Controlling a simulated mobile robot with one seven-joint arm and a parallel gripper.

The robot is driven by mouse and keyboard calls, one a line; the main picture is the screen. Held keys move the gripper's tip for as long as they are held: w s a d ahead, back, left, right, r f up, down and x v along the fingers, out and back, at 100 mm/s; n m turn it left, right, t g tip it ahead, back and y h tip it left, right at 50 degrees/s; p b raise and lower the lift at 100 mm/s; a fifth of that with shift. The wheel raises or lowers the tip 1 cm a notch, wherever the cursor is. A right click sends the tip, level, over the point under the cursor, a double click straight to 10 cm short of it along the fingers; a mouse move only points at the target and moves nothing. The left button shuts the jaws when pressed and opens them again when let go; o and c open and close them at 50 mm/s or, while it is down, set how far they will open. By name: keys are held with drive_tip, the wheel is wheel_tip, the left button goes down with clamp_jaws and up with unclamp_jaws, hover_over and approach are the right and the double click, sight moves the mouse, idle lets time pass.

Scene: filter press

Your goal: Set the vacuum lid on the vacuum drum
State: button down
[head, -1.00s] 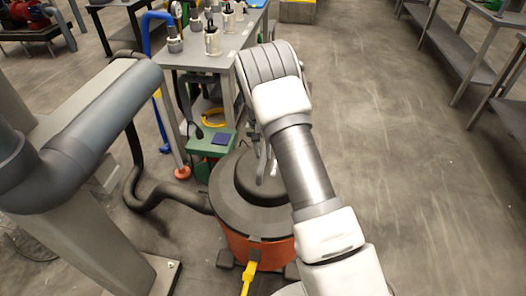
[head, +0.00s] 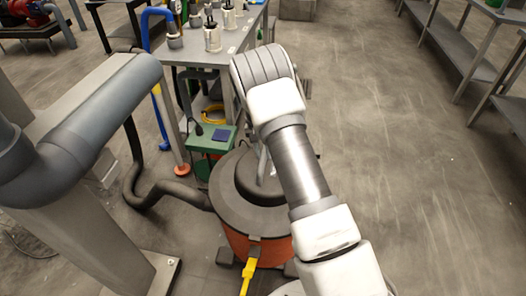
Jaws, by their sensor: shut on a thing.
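The vacuum drum (head: 238,243) is orange and stands on the floor at the bottom middle of the head view. The vacuum lid (head: 231,214) is a dark grey disc with a raised round dome, level over the drum's top. From this angle I cannot tell whether the lid rests fully on the rim or sits slightly above it. My gripper (head: 263,166) points down at the top of the lid and is shut on it. My arm hides the fingertips in part and the right side of the lid and drum.
A grey bench (head: 205,52) with several bottles stands behind the drum. A green box (head: 211,139) is beside the drum, near the bench. A dark hose (head: 150,200) runs left of the drum and a yellow plug (head: 249,268) is at its front. A large grey pipe (head: 85,110) stands left. Floor at right is clear.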

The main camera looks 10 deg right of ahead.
drive_tip(key=shift+w+f, duration=0.1)
drive_tip(key=shift+f, duration=0.05)
drive_tip(key=c, duration=0.7)
unclamp_jaws()
drive_tip(key=shift+o, duration=0.7)
drive_tip(key=shift+s+f, duration=0.2)
wheel_tip(320, 180, up, 18)
drive_tip(key=w+a+p, duration=0.1)
drive_tip(key=a+p, duration=0.1)
drive_tip(key=p, duration=0.2)
